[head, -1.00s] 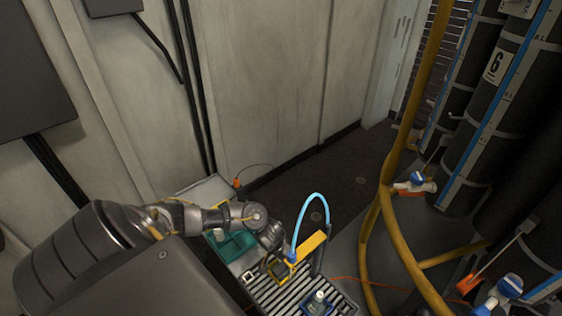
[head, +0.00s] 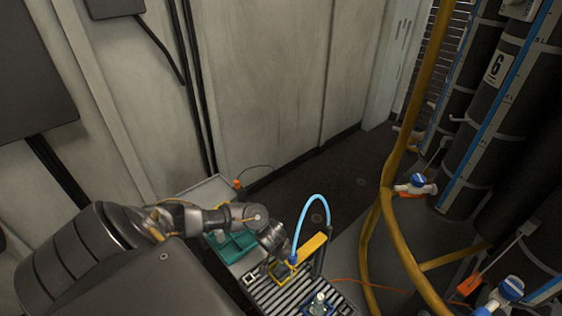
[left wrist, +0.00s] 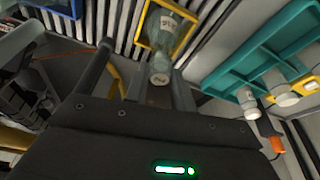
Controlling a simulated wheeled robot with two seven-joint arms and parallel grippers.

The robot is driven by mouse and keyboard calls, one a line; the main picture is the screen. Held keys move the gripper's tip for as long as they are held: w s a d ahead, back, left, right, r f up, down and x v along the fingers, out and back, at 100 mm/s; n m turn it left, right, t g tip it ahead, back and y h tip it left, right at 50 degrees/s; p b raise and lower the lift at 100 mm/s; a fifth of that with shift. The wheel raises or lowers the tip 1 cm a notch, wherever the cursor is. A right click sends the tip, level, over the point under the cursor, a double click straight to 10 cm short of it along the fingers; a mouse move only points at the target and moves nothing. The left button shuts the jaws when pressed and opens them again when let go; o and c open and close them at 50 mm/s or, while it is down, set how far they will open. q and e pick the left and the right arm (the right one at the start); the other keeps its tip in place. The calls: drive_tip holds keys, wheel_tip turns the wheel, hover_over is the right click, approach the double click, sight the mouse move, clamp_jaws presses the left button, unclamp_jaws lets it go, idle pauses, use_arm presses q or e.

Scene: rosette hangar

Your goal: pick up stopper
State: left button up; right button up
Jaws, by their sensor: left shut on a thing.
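My left gripper (left wrist: 140,82) reaches down over a yellow-framed holder (left wrist: 143,22) on the slatted tray. A glass bottle (left wrist: 172,28) with a pale label stands inside that frame. The pale round stopper (left wrist: 159,78) shows its marked top between my fingers at the bottle's neck, and the gripper is shut on it. I cannot tell whether the stopper is still seated in the bottle. In the head view my arm mostly hides the bottle, and the yellow frame (head: 286,273) shows just below the wrist. My right gripper is not in view.
A teal rack (left wrist: 225,72) with several white caps stands beside the slatted tray (head: 273,299). A blue-framed holder (head: 313,311) with another bottle sits at the tray's front. A light blue hose (head: 317,197) arches close to my wrist. Yellow hoses hang at right.

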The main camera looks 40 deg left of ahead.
use_arm(q)
wheel_tip(320, 180, up, 22)
drive_tip(key=p, duration=0.7)
idle(0.6)
drive_tip(key=shift+r, duration=0.1)
